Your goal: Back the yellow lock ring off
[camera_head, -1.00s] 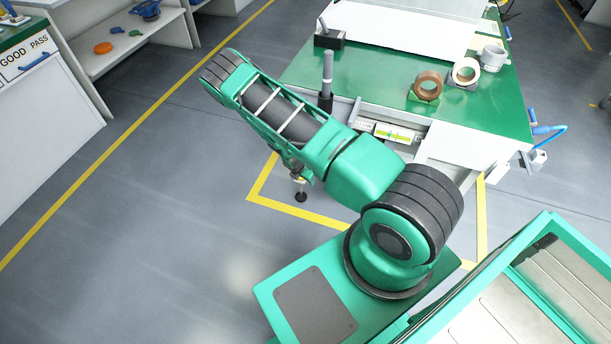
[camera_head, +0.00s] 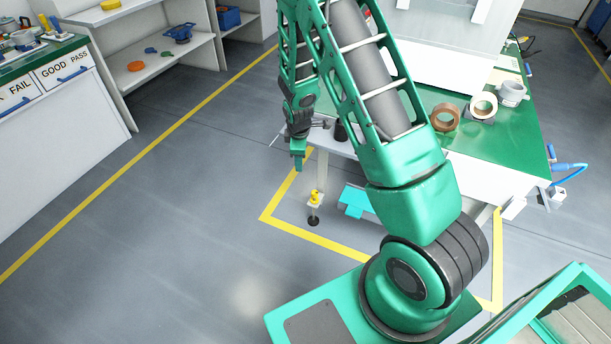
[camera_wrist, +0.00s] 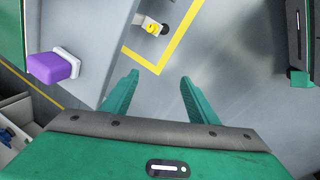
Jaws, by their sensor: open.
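The yellow lock ring (camera_head: 315,197) sits low at the foot of a white table leg, just above a dark round foot pad on the floor. It also shows in the wrist view (camera_wrist: 152,29), near the top and beyond my fingertips. My gripper (camera_wrist: 158,78) is open, with its two green fingers apart and nothing between them. In the head view my gripper (camera_head: 298,158) hangs beside the table's left edge, above and a little left of the ring, clear of it.
A green-topped table (camera_head: 515,145) carries tape rolls (camera_head: 446,117) and a mug (camera_head: 512,92). A cyan part (camera_head: 355,201) shows under it. A purple block with a white flange (camera_wrist: 52,66) is at the left of the wrist view. Open floor (camera_head: 190,230) lies to the left.

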